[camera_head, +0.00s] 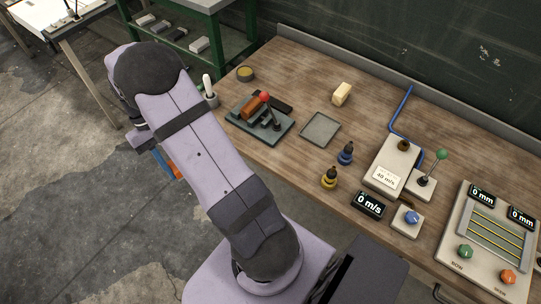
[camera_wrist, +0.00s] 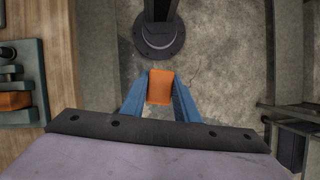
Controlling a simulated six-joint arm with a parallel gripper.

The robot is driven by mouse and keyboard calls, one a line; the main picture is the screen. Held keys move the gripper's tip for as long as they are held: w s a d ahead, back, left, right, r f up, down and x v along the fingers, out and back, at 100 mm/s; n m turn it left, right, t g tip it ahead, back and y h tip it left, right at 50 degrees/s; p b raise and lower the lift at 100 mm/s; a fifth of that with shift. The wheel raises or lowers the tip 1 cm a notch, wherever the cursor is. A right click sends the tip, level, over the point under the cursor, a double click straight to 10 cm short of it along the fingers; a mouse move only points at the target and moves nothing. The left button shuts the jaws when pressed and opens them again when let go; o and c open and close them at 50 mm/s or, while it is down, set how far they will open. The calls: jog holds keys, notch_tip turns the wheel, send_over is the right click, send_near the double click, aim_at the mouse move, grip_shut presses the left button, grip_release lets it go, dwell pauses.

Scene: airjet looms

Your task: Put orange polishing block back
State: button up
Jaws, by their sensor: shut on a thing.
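My gripper (camera_wrist: 159,92) is shut on an orange block (camera_wrist: 160,84), which sits between its two blue fingers. In the head view, part of my gripper (camera_head: 162,162) shows to the left of the arm, past the bench's left edge and over the floor. A bit of orange (camera_head: 176,171) shows there beside the blue; the arm hides the rest. A second, brown-orange block (camera_head: 250,106) rests in a dark green fixture (camera_head: 275,133) with a red-knobbed lever. That block also shows at the left of the wrist view (camera_wrist: 15,101).
A green rack (camera_head: 222,40) stands behind. A dark round base (camera_wrist: 158,42) is on the floor.

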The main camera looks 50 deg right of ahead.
jog(key=s+d+m+y+b, duration=0.1)
jog(key=s+d+m+b, duration=0.2)
jog(key=d, duration=0.8)
jog(key=s+d+n+h+b, duration=0.25)
jog(key=s+d+n, duration=0.25)
jog(key=s+d, duration=1.25)
jog(key=shift+y, duration=0.35)
jog(key=shift+s+a+f+p, duration=0.15)
jog(key=shift+f+p, duration=0.25)
jog(key=shift+f, duration=1.15)
jog(key=shift+a+f+p, duration=0.2)
jog(key=shift+f+p, duration=0.15)
jog(key=shift+f, duration=1.15)
jog(key=shift+s+a+f+p, duration=0.15)
jog(key=shift+f+p, duration=0.25)
jog(key=shift+f, duration=1.15)
jog(key=shift+w, duration=0.1)
jog(key=shift+f, duration=0.2)
jog(key=o, duration=1)
jog(key=shift+r, duration=0.1)
